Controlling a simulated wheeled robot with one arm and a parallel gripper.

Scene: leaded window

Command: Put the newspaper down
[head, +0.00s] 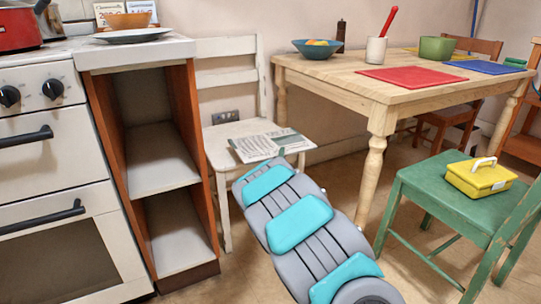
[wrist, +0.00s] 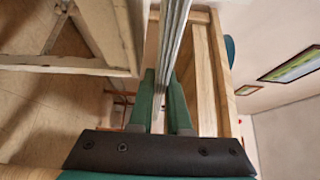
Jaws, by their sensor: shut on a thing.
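The newspaper (head: 272,144) is a flat, folded sheet with print and a picture on its upper face. In the head view it lies level over the seat of the white chair (head: 222,140); I cannot tell whether it touches the seat. My gripper (head: 281,153) is at the newspaper's near edge, mostly hidden by my arm. In the wrist view the newspaper (wrist: 174,45) shows edge-on as thin grey layers between the green fingers of my gripper (wrist: 161,100), which is shut on it.
A wooden table (head: 340,75) with a blue bowl (head: 316,48), mug and mats stands right of the white chair. An open shelf unit (head: 160,170) stands close on the left. A green chair (head: 450,200) bears a yellow box (head: 481,178) at the right.

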